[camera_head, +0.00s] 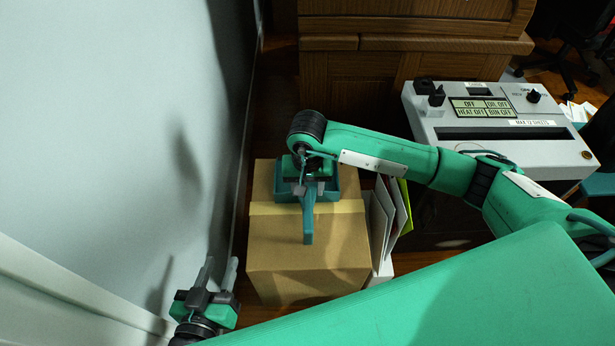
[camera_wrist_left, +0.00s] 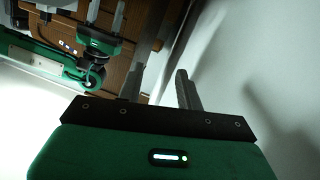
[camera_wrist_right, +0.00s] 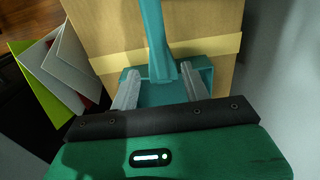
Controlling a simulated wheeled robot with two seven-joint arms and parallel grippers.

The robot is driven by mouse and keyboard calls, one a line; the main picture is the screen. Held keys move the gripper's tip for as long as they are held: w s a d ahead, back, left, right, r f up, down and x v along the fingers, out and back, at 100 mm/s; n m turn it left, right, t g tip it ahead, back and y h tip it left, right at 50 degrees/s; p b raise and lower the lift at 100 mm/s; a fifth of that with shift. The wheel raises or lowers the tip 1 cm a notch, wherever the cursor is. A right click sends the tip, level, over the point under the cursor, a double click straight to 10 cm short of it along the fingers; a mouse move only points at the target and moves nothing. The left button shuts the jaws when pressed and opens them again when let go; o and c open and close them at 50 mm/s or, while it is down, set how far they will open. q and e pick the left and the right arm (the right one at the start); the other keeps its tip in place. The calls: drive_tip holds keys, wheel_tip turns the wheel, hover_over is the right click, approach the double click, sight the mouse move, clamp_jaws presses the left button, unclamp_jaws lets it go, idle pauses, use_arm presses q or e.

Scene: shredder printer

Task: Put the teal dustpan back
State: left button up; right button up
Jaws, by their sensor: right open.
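The teal dustpan (camera_head: 308,214) lies on top of a closed cardboard box (camera_head: 300,262), its handle pointing toward the near side. My right gripper (camera_head: 308,188) is above the dustpan, with its jaws open. In the right wrist view the open fingers (camera_wrist_right: 165,90) stand on either side of the dustpan (camera_wrist_right: 157,45) where the handle joins the pan; I cannot tell whether they touch it. My left gripper (camera_head: 217,273) is at the lower left beside the wall, empty, with its fingers apart. The left wrist view shows these fingers (camera_wrist_left: 160,85) with nothing between them.
A grey shredder (camera_head: 500,125) with a labelled panel stands at the right. Upright folders and papers (camera_head: 390,215) stand against the box's right side. A wooden cabinet (camera_head: 400,60) is behind. The pale wall (camera_head: 120,130) is close on the left.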

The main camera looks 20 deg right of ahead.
use_arm(q)
drive_tip(key=shift+s+f+g, duration=0.35)
drive_tip(key=shift+f+g, duration=0.15)
drive_tip(key=shift+f, duration=0.15)
use_arm(e)
drive_tip(key=shift+r, duration=1.55)
drive_tip(key=shift+f, duration=0.1)
